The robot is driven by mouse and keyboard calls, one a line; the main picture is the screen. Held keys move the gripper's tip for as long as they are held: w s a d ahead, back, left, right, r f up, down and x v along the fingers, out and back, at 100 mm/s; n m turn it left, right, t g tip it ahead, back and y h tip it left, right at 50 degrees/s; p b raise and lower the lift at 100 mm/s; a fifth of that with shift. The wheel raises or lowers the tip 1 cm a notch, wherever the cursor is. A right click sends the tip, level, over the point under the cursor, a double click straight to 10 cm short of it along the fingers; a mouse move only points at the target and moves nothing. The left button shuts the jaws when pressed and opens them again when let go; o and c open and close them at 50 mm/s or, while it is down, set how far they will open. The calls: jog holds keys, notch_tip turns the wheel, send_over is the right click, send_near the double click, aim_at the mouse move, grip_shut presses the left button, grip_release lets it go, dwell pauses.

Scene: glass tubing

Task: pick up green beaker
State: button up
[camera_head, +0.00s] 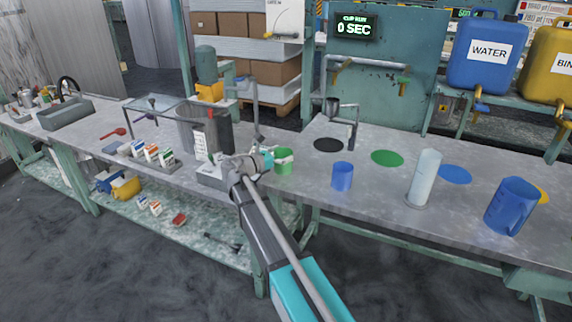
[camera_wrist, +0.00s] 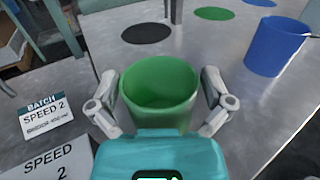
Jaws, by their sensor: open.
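The green beaker (camera_head: 284,163) stands upright on the bench in the head view, partly hidden by my gripper. My gripper (camera_head: 275,157) is at the beaker, at the end of my arm. In the wrist view the green beaker (camera_wrist: 160,85) is between the two open fingers of my gripper (camera_wrist: 160,102), one on each side. The left finger looks very close to the beaker wall; I cannot tell whether either finger touches it. The beaker's inside looks empty.
A small blue beaker (camera_head: 342,176), a clear cylinder (camera_head: 424,178) and a large blue jug (camera_head: 511,206) stand to the right. Black (camera_head: 328,145) and green (camera_head: 387,158) discs mark the bench behind.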

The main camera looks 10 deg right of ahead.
jog(key=shift+w+d, duration=0.15)
jog(key=shift+d, duration=0.2)
dwell(0.3)
jog(key=c, duration=0.9)
jog(key=shift+c, duration=0.2)
jog(key=shift+r, duration=0.15)
